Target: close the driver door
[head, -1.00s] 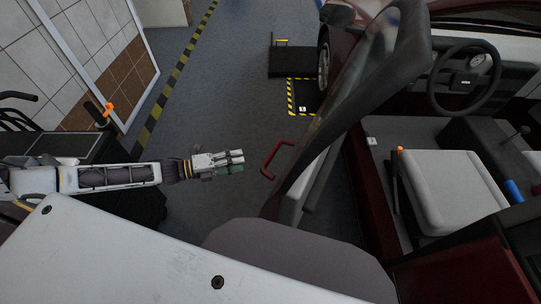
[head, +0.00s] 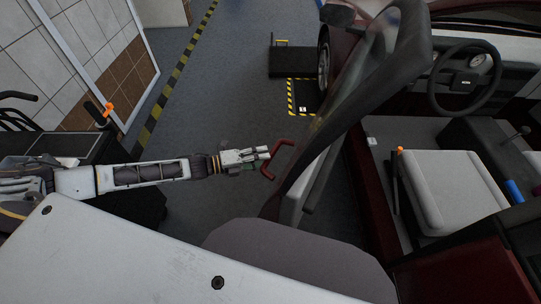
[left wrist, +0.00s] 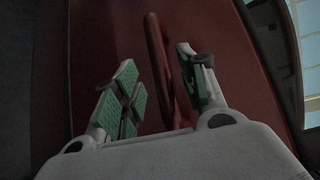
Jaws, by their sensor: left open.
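The driver door (head: 340,105) of the dark red car stands open, swung out to the left of the seat in the head view. Its red handle (head: 283,158) sticks out from the outer side. My left gripper (head: 265,153) is just left of the handle, with its fingertips close to it. In the left wrist view, the open fingers (left wrist: 160,85) with green pads stand on either side of the red handle (left wrist: 158,62). The red door panel (left wrist: 225,45) fills the background. I cannot tell whether the fingers touch the handle. My right gripper is not in view.
The car's light seat (head: 450,190) and steering wheel (head: 468,78) are to the right of the door. A black cart (head: 75,150) stands at the left under my left arm. A dark lift pad (head: 305,97) with striped edging lies beyond the door. The grey floor between is clear.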

